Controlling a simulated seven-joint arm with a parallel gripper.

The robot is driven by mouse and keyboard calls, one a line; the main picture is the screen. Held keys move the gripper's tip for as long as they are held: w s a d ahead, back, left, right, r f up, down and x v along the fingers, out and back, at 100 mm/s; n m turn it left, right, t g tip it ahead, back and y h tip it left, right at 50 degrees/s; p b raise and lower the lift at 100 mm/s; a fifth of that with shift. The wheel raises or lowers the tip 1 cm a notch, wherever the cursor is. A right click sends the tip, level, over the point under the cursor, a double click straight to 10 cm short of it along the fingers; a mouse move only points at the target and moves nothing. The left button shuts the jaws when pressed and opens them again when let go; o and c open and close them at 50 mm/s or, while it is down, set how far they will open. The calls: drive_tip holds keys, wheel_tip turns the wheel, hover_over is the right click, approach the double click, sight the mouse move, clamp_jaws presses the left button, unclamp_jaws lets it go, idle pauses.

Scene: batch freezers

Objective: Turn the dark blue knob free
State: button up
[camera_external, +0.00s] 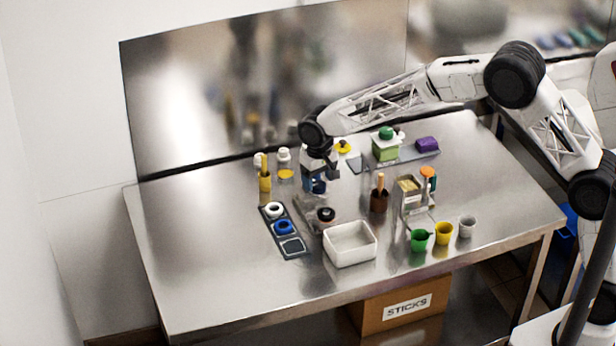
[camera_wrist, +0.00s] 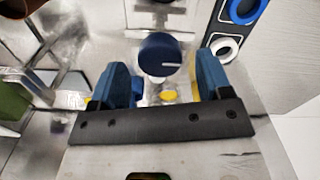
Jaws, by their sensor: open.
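The dark blue knob (camera_wrist: 160,54) shows in the wrist view as a round cap with a white line on it. It lies ahead of and between my open fingers. My gripper (camera_wrist: 165,85) has blue finger pads, one on each side, with a gap between them and nothing visibly held. In the external view my gripper (camera_external: 317,172) points down over the back middle of the table. There the dark blue knob (camera_external: 317,187) shows just under it, partly hidden by the fingers. I cannot tell whether any finger touches it.
A dark strip holds a white ring (camera_external: 274,209) and a blue ring (camera_external: 284,227). A white bin (camera_external: 350,245), a black-topped item (camera_external: 326,214), a yellow holder (camera_external: 265,177) and a white bottle (camera_external: 284,157) stand nearby. Cups stand front right. The table's left front is clear.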

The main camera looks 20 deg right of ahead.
drive_tip(key=shift+r, duration=3)
drive_tip(key=shift+d+r, duration=0.2)
drive_tip(key=shift+d, duration=0.1)
drive_tip(key=s+d+r, duration=0.5)
drive_tip(key=d+r, duration=0.1)
drive_tip(key=d, duration=0.6)
drive_tip(key=s+d+r+m+t, duration=0.1)
drive_tip(key=s+d+r, duration=0.35)
drive_tip(key=d, duration=0.65)
drive_tip(key=s+d+r, duration=0.4)
drive_tip(key=d+r, duration=0.2)
drive_tip(key=d, duration=0.6)
drive_tip(key=s+d+f, duration=0.1)
drive_tip(key=s+d, duration=0.5)
drive_tip(key=s, duration=0.3)
drive_tip(key=s+d+m+t, duration=0.1)
drive_tip(key=s+d, duration=0.6)
drive_tip(key=s, duration=0.3)
drive_tip(key=s+d+f+m, duration=0.1)
drive_tip(key=s+d, duration=0.6)
drive_tip(key=s, duration=0.3)
drive_tip(key=shift+d+f+t, duration=0.15)
drive_tip(key=shift+f+t, duration=0.15)
